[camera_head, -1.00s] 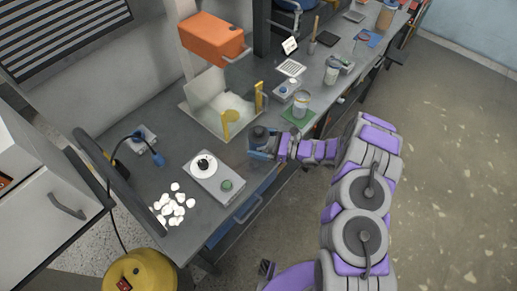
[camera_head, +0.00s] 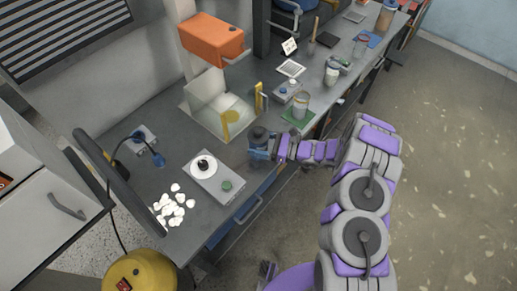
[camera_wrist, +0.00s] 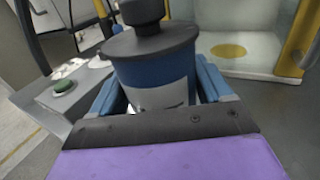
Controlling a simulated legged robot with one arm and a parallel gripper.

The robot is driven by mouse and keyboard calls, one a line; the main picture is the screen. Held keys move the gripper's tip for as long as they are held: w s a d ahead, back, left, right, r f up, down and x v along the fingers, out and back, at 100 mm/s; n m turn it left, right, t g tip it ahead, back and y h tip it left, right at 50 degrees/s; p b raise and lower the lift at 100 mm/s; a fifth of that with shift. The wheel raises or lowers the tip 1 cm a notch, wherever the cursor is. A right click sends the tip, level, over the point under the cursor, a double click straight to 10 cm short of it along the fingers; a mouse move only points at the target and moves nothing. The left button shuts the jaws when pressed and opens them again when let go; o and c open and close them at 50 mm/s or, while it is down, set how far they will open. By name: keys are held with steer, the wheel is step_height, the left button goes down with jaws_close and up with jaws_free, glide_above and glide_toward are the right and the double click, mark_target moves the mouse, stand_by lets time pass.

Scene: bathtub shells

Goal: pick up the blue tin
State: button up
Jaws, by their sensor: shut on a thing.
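The blue tin (camera_wrist: 155,75) has a dark lid with a knob and a pale label low on its side. In the wrist view it stands upright between the two blue fingers of my gripper (camera_wrist: 165,88), which is shut on it. In the head view the tin (camera_head: 259,134) and my gripper (camera_head: 262,150) are at the front edge of the bench, right of the grey scale. Whether the tin's base touches the bench is hidden by my gripper.
A grey device (camera_head: 215,178) with a white round plate and green button sits to the left. A clear-walled box with yellow handles (camera_head: 226,122) stands behind the tin. A glass jar (camera_head: 300,104) on a green mat is to the right.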

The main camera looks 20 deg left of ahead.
steer(key=c, duration=0.3)
steer(key=shift+c, duration=0.2)
